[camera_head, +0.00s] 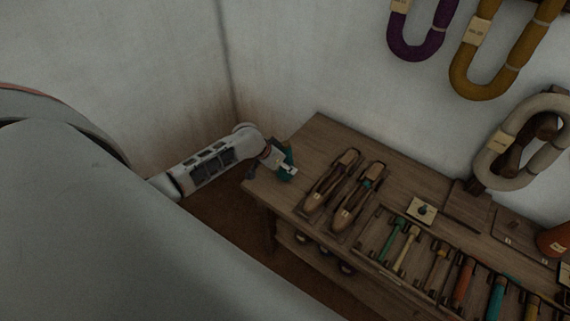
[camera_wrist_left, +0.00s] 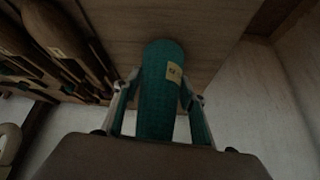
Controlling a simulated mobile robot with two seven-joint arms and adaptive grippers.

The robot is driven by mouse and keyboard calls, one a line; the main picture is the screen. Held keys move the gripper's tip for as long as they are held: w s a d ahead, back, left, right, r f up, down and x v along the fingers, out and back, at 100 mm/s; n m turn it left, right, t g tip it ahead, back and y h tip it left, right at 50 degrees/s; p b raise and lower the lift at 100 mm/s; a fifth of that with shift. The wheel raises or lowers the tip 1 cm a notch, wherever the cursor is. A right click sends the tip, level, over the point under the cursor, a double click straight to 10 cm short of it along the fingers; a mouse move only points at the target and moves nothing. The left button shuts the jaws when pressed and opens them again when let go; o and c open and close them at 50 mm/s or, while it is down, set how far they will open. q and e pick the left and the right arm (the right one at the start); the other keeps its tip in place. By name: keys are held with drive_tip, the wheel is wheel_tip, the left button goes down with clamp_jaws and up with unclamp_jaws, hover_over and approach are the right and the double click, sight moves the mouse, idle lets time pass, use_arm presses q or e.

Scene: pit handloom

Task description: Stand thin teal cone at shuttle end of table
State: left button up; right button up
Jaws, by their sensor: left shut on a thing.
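A teal cone (camera_wrist_left: 160,85) with a small cream label is between the two fingers of my left gripper (camera_wrist_left: 159,100) in the left wrist view. The gripper is shut on it. In the head view the teal cone (camera_head: 288,160) shows partly behind my left gripper (camera_head: 285,168), at the left end of the wooden table (camera_head: 318,135), near the shuttles. I cannot tell whether the cone's base touches the table top. Two wooden shuttles (camera_head: 331,181) (camera_head: 358,196) lie side by side just right of the gripper. My right gripper is not in view.
A rack with several coloured bobbins (camera_head: 465,282) fills the table's front right. A small pale card with a dark knob (camera_head: 422,210) lies behind it. Yarn hanks (camera_head: 416,35) hang on the back wall. The table's left back corner is bare.

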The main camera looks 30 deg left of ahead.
use_arm(q)
drive_tip(key=shift+f, duration=0.25)
drive_tip(key=o, duration=1.1)
drive_tip(key=shift+o, duration=0.2)
drive_tip(key=v, duration=1.2)
drive_tip(key=shift+t+h, duration=0.4)
drive_tip(key=shift+t, duration=0.3)
drive_tip(key=s+d+f, duration=0.2)
drive_tip(key=d, duration=0.1)
drive_tip(key=s+d+f, duration=0.2)
drive_tip(key=d+f, duration=0.1)
drive_tip(key=s+d+f, duration=0.3)
drive_tip(key=shift+s+f, duration=0.1)
drive_tip(key=shift+f, duration=0.15)
drive_tip(key=s+d+f+t, duration=0.2)
drive_tip(key=s+d, duration=0.6)
drive_tip(key=s, duration=0.4)
drive_tip(key=shift+f+m+t+y, duration=0.3)
drive_tip(key=shift+f+m, duration=0.1)
